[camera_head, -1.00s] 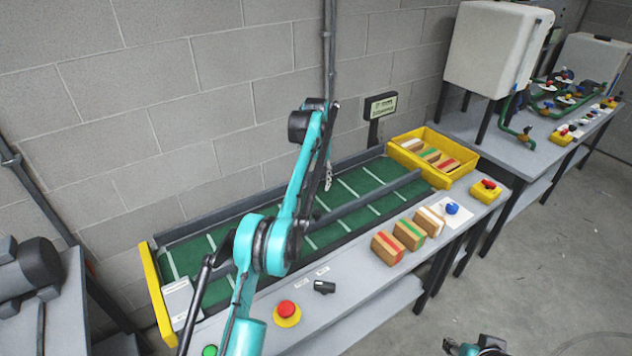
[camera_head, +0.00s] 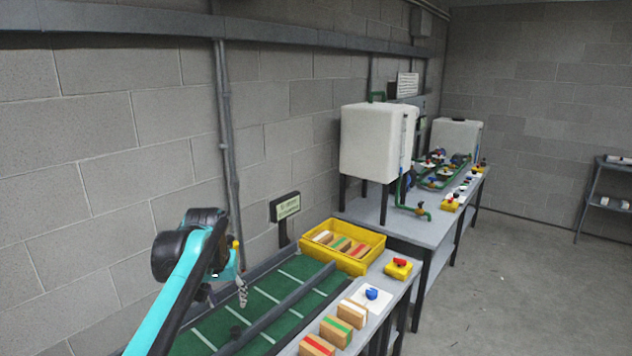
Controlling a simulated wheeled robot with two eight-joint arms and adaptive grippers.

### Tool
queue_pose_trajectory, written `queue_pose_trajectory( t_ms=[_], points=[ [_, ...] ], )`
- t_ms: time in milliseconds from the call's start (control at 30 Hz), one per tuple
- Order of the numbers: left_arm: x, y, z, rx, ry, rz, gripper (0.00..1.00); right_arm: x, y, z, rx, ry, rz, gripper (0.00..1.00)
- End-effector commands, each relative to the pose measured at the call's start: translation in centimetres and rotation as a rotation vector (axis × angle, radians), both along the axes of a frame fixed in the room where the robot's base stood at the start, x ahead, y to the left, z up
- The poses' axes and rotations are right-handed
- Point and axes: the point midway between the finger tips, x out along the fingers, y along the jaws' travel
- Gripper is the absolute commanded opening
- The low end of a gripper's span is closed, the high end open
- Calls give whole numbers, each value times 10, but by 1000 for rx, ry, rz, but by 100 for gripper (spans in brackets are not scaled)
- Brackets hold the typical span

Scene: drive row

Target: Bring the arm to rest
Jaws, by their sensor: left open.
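My left arm, teal and black, comes in from the lower left and bends at a black joint. My left gripper (camera_head: 229,292) is beyond that bend, pointing down above the far side of the green conveyor belt (camera_head: 263,304). It is open, with nothing seen between its fingers; part of it is hidden behind my arm. My right gripper is out of view.
A yellow crate (camera_head: 376,257) with several striped blocks stands at the belt's far end, near a small sign (camera_head: 286,207). More blocks (camera_head: 336,331) line the grey table beside a blue knob (camera_head: 371,293) and a red-topped yellow box (camera_head: 398,268). Floor at right is clear.

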Motion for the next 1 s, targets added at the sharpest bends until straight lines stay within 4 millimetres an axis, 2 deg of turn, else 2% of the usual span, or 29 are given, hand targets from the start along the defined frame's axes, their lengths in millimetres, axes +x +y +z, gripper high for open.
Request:
queue_pose_trajectory(
  t_ms=[33,167,267,400,600,700,800,1000],
  points=[
    [-22,-5,2,1,-22,-6,51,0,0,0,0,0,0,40],
    [-74,-14,-1,5,-86,-19,51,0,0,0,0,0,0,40],
    [-115,-20,-10,7,-136,-29,51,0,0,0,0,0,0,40],
    [-172,-27,-35,10,-204,-43,51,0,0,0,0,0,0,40],
    [-236,-34,-82,12,-290,-58,51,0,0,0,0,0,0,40],
    [-255,-36,-101,12,-318,-64,51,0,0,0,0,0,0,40],
    [-265,-37,-112,12,-333,-67,51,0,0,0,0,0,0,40],
    [-268,-37,-116,13,-340,-67,51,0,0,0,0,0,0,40]
  ],
)
